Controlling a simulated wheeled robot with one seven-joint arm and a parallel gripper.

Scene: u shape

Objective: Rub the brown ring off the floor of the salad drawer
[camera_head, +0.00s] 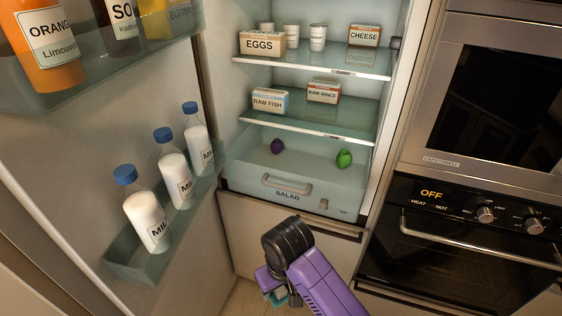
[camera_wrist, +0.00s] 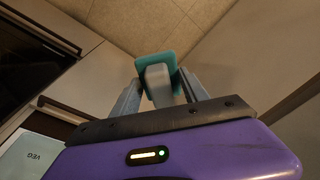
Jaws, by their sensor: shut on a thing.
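The salad drawer (camera_head: 315,194) is a clear bin labelled SALAD at the bottom of the open fridge, and it looks pushed in. A dark purple vegetable (camera_head: 277,146) and a green one (camera_head: 344,158) show inside it. I cannot make out a brown ring on its floor. My gripper (camera_wrist: 160,88) is shut on the grey grip of a teal scrubbing pad (camera_wrist: 156,62). In the head view the pad (camera_head: 273,298) shows low, in front of and below the drawer, partly hidden by my purple arm.
The open fridge door (camera_head: 90,150) stands at the left with milk bottles (camera_head: 174,180) in its rack. Shelves above the drawer hold labelled boxes (camera_head: 262,43). An oven (camera_head: 460,240) stands at the right.

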